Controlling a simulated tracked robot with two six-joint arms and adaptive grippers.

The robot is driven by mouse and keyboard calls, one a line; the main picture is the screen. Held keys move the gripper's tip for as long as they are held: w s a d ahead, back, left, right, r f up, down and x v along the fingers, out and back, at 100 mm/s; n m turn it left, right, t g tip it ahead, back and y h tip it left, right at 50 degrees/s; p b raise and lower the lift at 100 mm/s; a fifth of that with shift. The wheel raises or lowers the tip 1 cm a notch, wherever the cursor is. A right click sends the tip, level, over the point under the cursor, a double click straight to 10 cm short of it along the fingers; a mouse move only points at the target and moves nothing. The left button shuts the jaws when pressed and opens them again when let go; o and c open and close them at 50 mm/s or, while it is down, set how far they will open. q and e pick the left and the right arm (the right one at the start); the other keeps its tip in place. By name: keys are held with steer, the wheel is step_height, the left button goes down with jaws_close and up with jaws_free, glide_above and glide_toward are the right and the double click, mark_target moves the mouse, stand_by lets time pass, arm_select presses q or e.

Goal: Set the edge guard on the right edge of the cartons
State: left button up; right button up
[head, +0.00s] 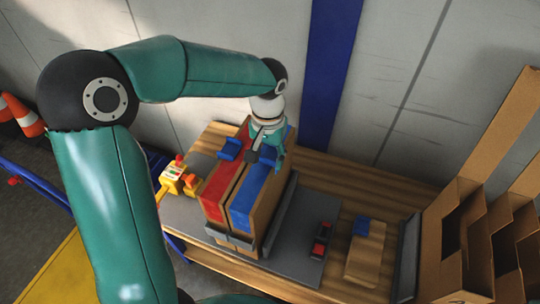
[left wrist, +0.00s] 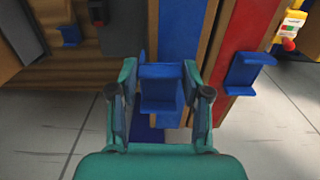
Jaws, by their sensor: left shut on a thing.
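Two brown cartons stand side by side, one with a red top strip (head: 214,190) and one with a blue top strip (head: 243,202). In the left wrist view the blue strip (left wrist: 182,35) and red strip (left wrist: 237,40) also show. My left gripper (head: 266,148) is over the far end of the blue-striped carton. In the left wrist view its fingers (left wrist: 160,88) are shut on a blue edge guard (left wrist: 160,72). Whether this guard touches the carton I cannot tell. Another blue guard (head: 230,148) sits on the outer left edge of the red-striped carton. My right gripper is not in view.
A grey bracket (head: 232,237) stands at the cartons' near end. A yellow control box (head: 173,178) is left of them. Open cardboard bins (head: 483,230) stand far right.

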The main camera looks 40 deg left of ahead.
mark_target(268, 158)
arm_select(q)
steer(key=shift+f+b, duration=0.6)
steer(key=shift+f, duration=0.05)
steer(key=o, duration=1.1)
steer(key=shift+o, duration=0.2)
steer(key=shift+r, duration=0.15)
step_height(268, 158, up, 13)
steer(key=p, duration=0.1)
